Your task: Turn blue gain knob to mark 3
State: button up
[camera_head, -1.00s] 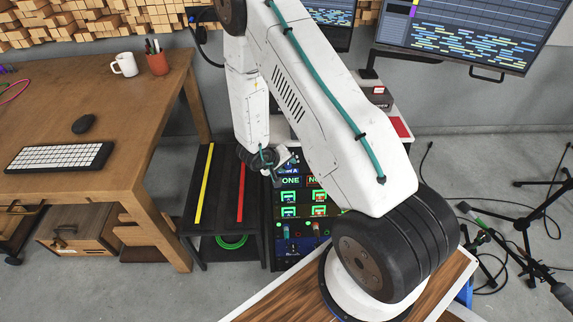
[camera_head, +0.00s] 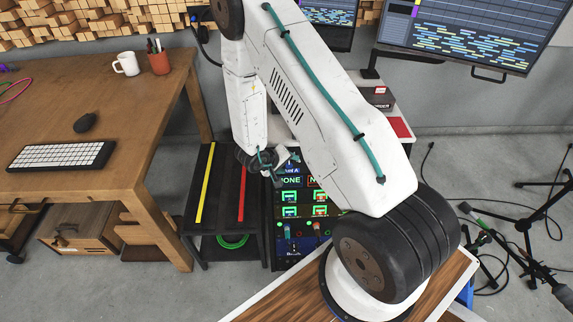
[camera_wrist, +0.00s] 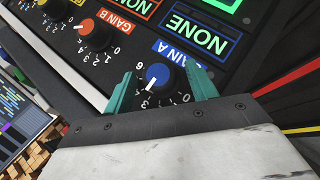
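The blue-capped gain knob (camera_wrist: 159,75) sits below the blue GAIN A label (camera_wrist: 180,53) on the black panel in the wrist view. Its white pointer line slants toward the lower left of the picture. The dial numbers around it are small and partly hidden, so I cannot read the exact setting. My gripper (camera_wrist: 162,86) is open, with one teal finger on each side of the knob. Gaps show between the fingers and the knob. In the head view my gripper (camera_head: 287,158) is at the top of the panel (camera_head: 292,222), and the knob cannot be made out there.
An orange-red knob (camera_wrist: 86,27) under GAIN B and a yellow knob (camera_wrist: 55,8) lie along the same row at upper left of the wrist view. A black stand with yellow and red strips (camera_head: 222,190) is beside the panel. A wooden desk (camera_head: 130,95) stands left.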

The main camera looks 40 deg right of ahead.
jog(key=v, duration=0.7)
jog(key=shift+a+r, duration=0.25)
jog(key=shift+r, duration=0.05)
